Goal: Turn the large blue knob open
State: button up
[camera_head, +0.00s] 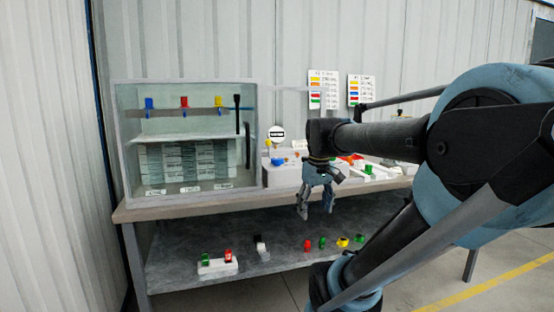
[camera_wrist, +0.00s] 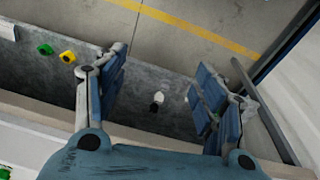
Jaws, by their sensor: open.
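A blue knob-like part (camera_head: 277,161) sits on a white unit (camera_head: 281,177) on the bench top, just right of the glass-fronted cabinet; it is small in the head view, and I cannot tell its turn position. My gripper (camera_head: 316,212) hangs pointing down in front of the bench edge, to the right of and below the blue part, apart from it. The blue part does not show in the wrist view.
The cabinet (camera_head: 190,83) holds blue, red and yellow handles. The bench's lower shelf (camera_head: 190,245) carries several small coloured parts and a black-and-white part (camera_head: 261,246), also in the wrist view (camera_wrist: 157,101). Two label sheets (camera_head: 323,90) hang behind. The floor in front is clear.

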jog(key=w+a+r+n+g, duration=0.1)
jog(key=w+a+r+n, duration=0.15)
jog(key=w+r, duration=0.55)
jog(key=w+a+r+n, duration=0.1)
jog(key=w+r+n, duration=0.2)
jog(key=w+r, duration=0.5)
jog(key=n, duration=0.6)
send_near(277, 158)
jog(key=shift+g, duration=0.4)
notch_tip(277, 158, down, 9)
jog(key=shift+w+r, duration=0.1)
jog(key=shift+w, duration=0.1)
jog(key=c, duration=1.1)
